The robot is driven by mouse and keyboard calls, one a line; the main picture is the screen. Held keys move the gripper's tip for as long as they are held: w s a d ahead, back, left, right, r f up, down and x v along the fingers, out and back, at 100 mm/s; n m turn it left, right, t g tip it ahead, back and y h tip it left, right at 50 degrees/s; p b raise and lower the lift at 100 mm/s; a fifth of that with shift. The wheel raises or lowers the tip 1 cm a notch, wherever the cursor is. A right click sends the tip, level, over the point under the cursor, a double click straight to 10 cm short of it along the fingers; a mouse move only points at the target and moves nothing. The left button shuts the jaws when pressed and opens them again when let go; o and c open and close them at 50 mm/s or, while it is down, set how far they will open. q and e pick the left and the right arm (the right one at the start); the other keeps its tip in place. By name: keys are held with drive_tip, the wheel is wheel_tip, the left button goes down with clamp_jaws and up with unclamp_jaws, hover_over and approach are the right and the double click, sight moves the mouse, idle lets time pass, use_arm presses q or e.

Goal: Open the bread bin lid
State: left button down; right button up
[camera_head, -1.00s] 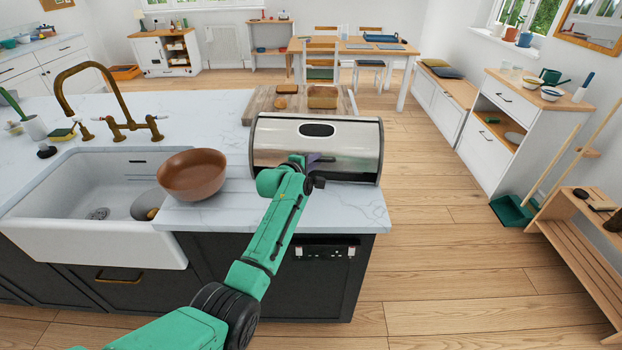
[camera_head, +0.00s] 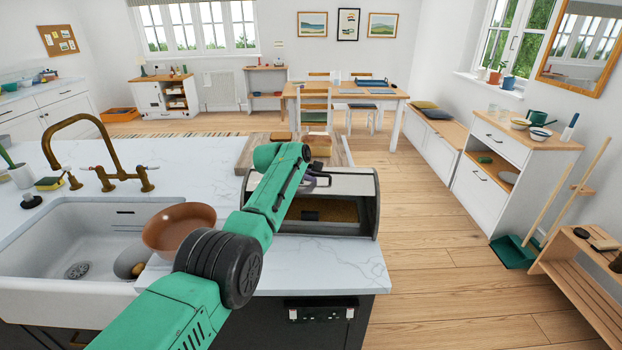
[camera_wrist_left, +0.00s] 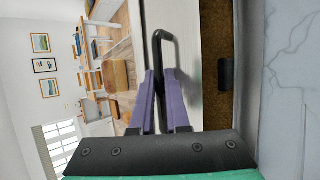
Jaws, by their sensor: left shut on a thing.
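The bread bin (camera_head: 350,228) stands on the white marble counter. Its lid (camera_head: 345,183) is raised and rolled back, and the dark opening at the front shows a brown interior with a small dark block inside. In the left wrist view the lid's black bar handle (camera_wrist_left: 158,50) runs between the purple fingers of my left gripper (camera_wrist_left: 163,100), which is shut on it. In the head view my left gripper (camera_head: 318,178) is at the lid's upper front, and my green arm hides the bin's left part. My right gripper is not in view.
A brown bowl (camera_head: 180,228) sits left of the bin, by the white sink (camera_head: 75,250) with its brass tap (camera_head: 95,150). A wooden board (camera_head: 262,152) with bread lies behind the bin. The counter (camera_head: 330,262) in front of the bin is clear.

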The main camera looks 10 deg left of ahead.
use_arm(q)
drive_tip(key=shift+w+a+r, duration=0.1)
drive_tip(key=shift+w+r, duration=0.05)
drive_tip(key=shift+w, duration=0.3)
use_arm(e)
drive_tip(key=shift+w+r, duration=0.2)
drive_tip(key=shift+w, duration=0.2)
use_arm(q)
drive_tip(key=c, duration=0.9)
unclamp_jaws()
drive_tip(key=shift+s, duration=0.1)
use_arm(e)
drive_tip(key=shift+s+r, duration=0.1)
